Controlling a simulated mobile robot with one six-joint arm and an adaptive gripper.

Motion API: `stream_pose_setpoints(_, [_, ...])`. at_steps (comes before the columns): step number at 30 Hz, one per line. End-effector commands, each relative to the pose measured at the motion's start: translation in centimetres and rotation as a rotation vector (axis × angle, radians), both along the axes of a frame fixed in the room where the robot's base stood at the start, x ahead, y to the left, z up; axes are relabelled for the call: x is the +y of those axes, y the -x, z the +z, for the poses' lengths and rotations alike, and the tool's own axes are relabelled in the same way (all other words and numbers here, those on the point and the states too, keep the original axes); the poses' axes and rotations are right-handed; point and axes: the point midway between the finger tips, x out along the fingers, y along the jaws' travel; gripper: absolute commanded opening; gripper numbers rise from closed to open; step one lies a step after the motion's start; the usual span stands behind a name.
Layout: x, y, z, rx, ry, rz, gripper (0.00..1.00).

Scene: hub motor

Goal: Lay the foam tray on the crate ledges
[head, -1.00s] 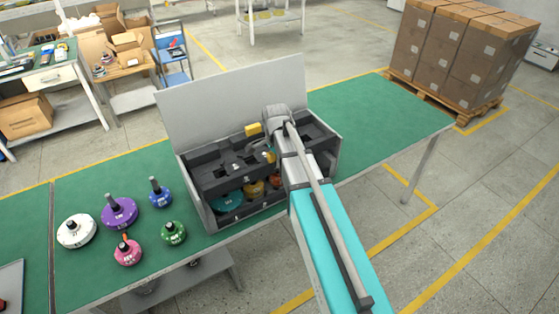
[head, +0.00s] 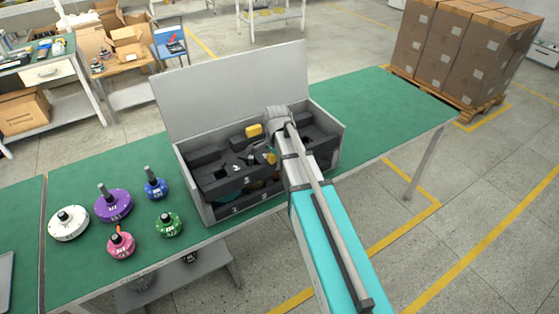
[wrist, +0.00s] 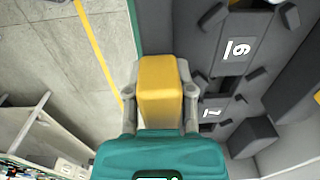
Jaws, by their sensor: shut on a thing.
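The foam tray (head: 222,183) is dark grey with raised blocks and sits inside the open grey crate (head: 205,208), low between its walls. My gripper (wrist: 160,72) is shut on a yellow block (wrist: 159,98), which looks like a grip on the tray; the numbered foam shows beside it in the wrist view (wrist: 218,72). In the head view my arm hides most of the gripper and the tray's right part. A second yellow block (head: 254,130) stands toward the tray's far side. I cannot tell whether the tray touches the ledges, which are hidden.
The crate's raised lid (head: 235,85) stands behind it. White (head: 68,222), purple (head: 113,204), blue (head: 155,187), pink (head: 121,244) and green (head: 169,224) hub motors stand left on the green table (head: 370,115). The table's right side is clear.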

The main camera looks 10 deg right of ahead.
Motion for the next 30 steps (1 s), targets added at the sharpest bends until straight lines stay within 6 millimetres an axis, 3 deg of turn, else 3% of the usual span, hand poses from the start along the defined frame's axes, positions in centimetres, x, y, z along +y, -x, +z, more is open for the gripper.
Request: stream_pose_setpoints(30, [0.05, 0.0, -0.81, 0.0, 0.0, 0.001, 0.0])
